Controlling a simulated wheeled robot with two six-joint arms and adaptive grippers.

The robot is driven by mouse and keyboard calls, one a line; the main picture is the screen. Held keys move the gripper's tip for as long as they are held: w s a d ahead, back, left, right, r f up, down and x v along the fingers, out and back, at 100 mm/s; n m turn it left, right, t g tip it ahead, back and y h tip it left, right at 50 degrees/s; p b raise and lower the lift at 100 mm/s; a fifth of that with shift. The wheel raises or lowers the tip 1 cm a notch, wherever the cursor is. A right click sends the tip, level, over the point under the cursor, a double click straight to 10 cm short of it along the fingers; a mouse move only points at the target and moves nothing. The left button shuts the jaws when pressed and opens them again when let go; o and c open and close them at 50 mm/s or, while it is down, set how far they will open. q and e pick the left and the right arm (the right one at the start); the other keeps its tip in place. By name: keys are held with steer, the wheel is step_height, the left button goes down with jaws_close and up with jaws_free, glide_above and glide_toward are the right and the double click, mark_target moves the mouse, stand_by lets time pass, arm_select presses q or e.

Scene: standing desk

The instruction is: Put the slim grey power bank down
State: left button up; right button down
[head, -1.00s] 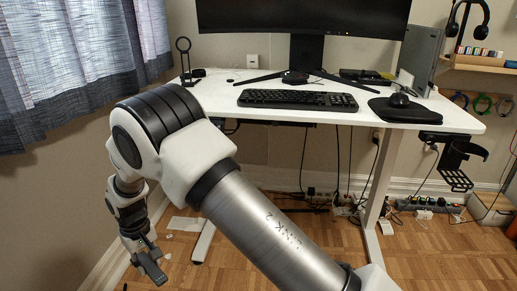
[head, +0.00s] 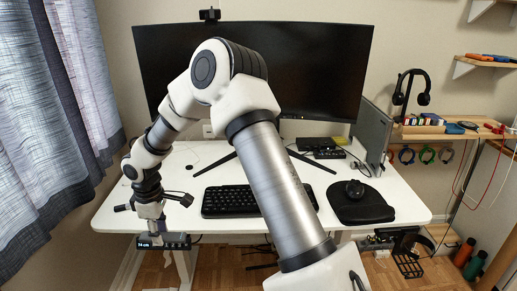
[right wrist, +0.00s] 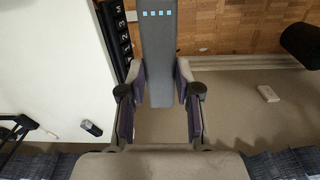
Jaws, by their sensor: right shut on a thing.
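The slim grey power bank (right wrist: 158,55) shows in the right wrist view as a long flat grey bar with a row of light blue squares near its far end. My right gripper (right wrist: 160,85) is shut on it, with one purple-padded finger along each side. In the head view my right gripper (head: 150,224) is at the front left edge of the white desk (head: 215,226). I cannot make out the power bank clearly there. In the wrist view the bar appears beside the desk edge, not over the white top. My left gripper is not in view.
A black numbered control panel (right wrist: 116,32) is on the desk edge close beside the power bank. A small dark object (right wrist: 92,128) lies on the desk. The keyboard (head: 230,201), mouse pad (head: 360,205) and monitor (head: 345,75) take up the middle, right and back.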

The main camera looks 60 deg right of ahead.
steer(key=shift+s+d+r, duration=0.2)
steer(key=shift+r, duration=0.3)
steer(key=shift+w+d+f, duration=0.1)
steer(key=shift+w+f, duration=0.15)
steer(key=w+d, duration=0.3)
steer(key=w, duration=0.1)
steer(key=w+d+f, duration=0.1)
steer(key=w+d, duration=0.2)
steer(key=w, duration=0.1)
steer(key=w+d, duration=0.3)
steer(key=d, duration=0.1)
steer(key=shift+w+d+f, duration=0.1)
steer(key=shift+w+f, duration=0.2)
steer(key=shift+w, duration=0.1)
steer(key=shift+f, duration=1.75)
steer(key=c, duration=0.8)
jaws_free()
steer(key=shift+f, duration=0.1)
step_height(320, 180, up, 12)
steer(key=shift+r+p, duration=0.2)
steer(key=shift+p, duration=0.2)
